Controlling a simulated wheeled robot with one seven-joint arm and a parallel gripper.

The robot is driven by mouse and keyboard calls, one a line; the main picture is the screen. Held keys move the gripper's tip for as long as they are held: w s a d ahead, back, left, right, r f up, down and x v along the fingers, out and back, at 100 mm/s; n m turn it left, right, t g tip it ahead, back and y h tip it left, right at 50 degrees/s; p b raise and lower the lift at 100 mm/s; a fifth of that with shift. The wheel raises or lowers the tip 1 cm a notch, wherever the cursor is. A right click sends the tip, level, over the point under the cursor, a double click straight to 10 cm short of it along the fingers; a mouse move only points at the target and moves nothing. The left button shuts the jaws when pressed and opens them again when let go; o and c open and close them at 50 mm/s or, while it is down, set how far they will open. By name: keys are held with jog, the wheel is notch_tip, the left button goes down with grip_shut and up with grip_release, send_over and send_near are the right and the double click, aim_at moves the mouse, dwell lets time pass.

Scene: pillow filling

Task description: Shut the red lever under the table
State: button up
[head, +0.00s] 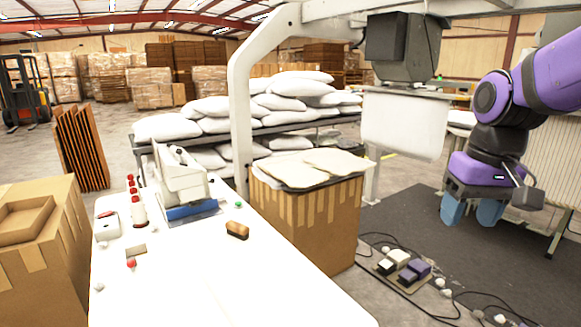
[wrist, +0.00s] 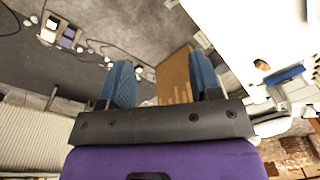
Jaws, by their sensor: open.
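I cannot make out a red lever under the table in either view; the space beneath the white table (head: 235,285) is hidden. The table's white top also shows at the upper right of the wrist view (wrist: 235,22). My gripper (head: 471,210) hangs at the right of the head view, fingers down, to the right of the table and the cardboard box. Its two blue fingers are apart with nothing between them, and they also show in the wrist view (wrist: 162,82).
A tall cardboard box (head: 305,225) with white pillow covers (head: 325,163) stands beside the table. Foot pedals (head: 405,268) and cables lie on the floor. A sewing machine (head: 180,180) and small red-topped items (head: 131,190) sit on the table. Dark floor (head: 440,225) under my gripper is clear.

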jog(key=s+d+r+t, duration=0.1)
jog(key=s+r+t, duration=0.2)
jog(key=s, duration=0.8)
jog(key=shift+s+d+r+t+h, duration=0.2)
jog(key=shift+s+d+t+h, duration=0.15)
jog(key=shift+t, duration=0.35)
